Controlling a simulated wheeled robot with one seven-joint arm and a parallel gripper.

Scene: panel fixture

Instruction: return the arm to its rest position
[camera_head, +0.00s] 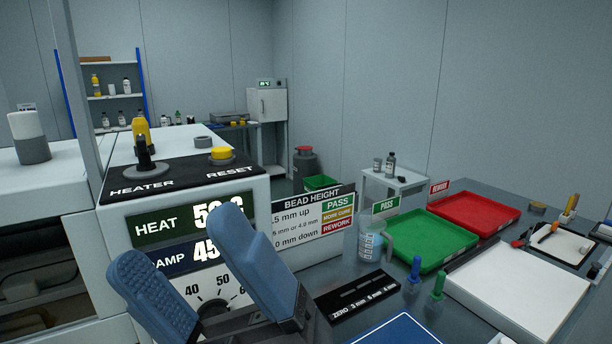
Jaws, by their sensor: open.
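My gripper (195,268) is at the bottom left of the head view, with its two blue padded fingers apart and nothing between them. It is in front of the white panel fixture (257,200). The fingers cover part of the HEAT display (160,226), the AMP display (172,257) and the dial (213,290). The rest of my arm is mostly out of view.
A bead height sign (312,213) stands right of the fixture.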

